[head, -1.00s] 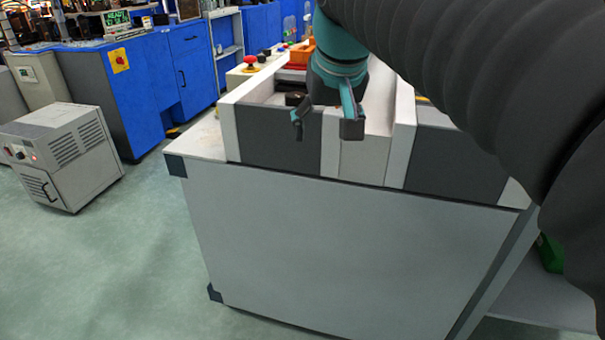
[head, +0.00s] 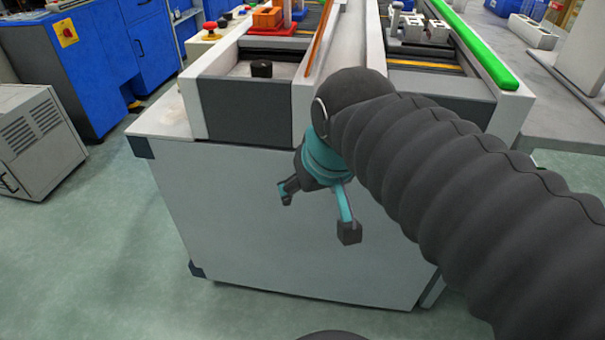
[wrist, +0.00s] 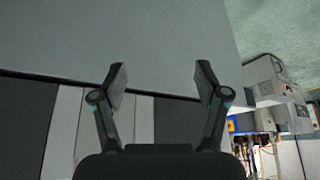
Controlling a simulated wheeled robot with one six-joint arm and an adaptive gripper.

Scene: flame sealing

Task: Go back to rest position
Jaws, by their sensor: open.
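My gripper (head: 317,216) hangs in front of the near side panel of the white and grey workbench (head: 255,215), below its top edge. Its two fingers are spread apart with nothing between them. In the wrist view my gripper (wrist: 159,78) also shows open and empty, with the bench's pale panel (wrist: 120,35) beyond the fingertips. My dark ribbed arm reaches in from the lower right and hides part of the bench.
On the bench stand a black knob-like piece (head: 261,68), an orange block (head: 268,18), a red button (head: 210,28) and a long green bar (head: 480,45). A grey cabinet (head: 38,140) stands on the floor at left. Green floor (head: 100,250) is clear at lower left.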

